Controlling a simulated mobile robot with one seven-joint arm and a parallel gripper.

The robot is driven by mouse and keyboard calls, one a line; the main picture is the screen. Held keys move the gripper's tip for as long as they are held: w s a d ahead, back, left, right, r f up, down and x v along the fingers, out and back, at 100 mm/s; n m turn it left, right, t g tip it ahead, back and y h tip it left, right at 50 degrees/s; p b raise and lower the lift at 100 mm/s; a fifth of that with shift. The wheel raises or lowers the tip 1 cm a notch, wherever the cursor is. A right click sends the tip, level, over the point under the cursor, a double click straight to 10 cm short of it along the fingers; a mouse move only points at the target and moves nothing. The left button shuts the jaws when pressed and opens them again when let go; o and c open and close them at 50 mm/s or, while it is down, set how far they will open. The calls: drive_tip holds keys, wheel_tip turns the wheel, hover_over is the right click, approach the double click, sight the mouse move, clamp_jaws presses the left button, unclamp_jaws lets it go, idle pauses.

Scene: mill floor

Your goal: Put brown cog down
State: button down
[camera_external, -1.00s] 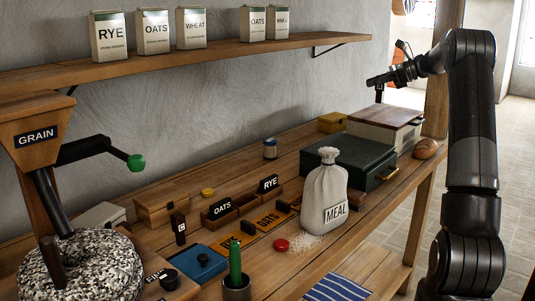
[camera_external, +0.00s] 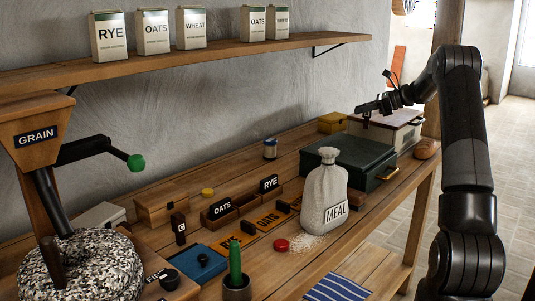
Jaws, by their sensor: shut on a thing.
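My gripper (camera_external: 366,113) is at the upper right, at the end of my black arm. It points left and is low, in front of the pale box in the picture and above the far part of the bench. It is shut on a small dark thing at its tip. I take this to be the brown cog, but its shape and teeth are too small to make out. No other brown cog can be picked out. I cannot tell whether the held thing touches anything below it.
The dark green case (camera_external: 347,160), pale box (camera_external: 404,133), yellow box (camera_external: 332,122) and bread loaf (camera_external: 427,149) stand near my gripper. An orange strip (camera_external: 398,66) stands behind my arm.

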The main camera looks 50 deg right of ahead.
drive_tip(key=shift+w+a+f, duration=0.2)
drive_tip(key=shift+w+f, duration=0.4)
drive_tip(key=shift+f, duration=0.45)
drive_tip(key=shift+w+a+f, duration=0.15)
drive_tip(key=shift+w+f, duration=0.4)
drive_tip(key=shift+f, duration=0.45)
drive_tip(key=shift+w+a+f, duration=0.2)
drive_tip(key=shift+w+f, duration=0.4)
drive_tip(key=shift+f, duration=0.45)
drive_tip(key=shift+f, duration=0.15)
drive_tip(key=c, duration=1.3)
unclamp_jaws()
drive_tip(key=shift+o, duration=0.2)
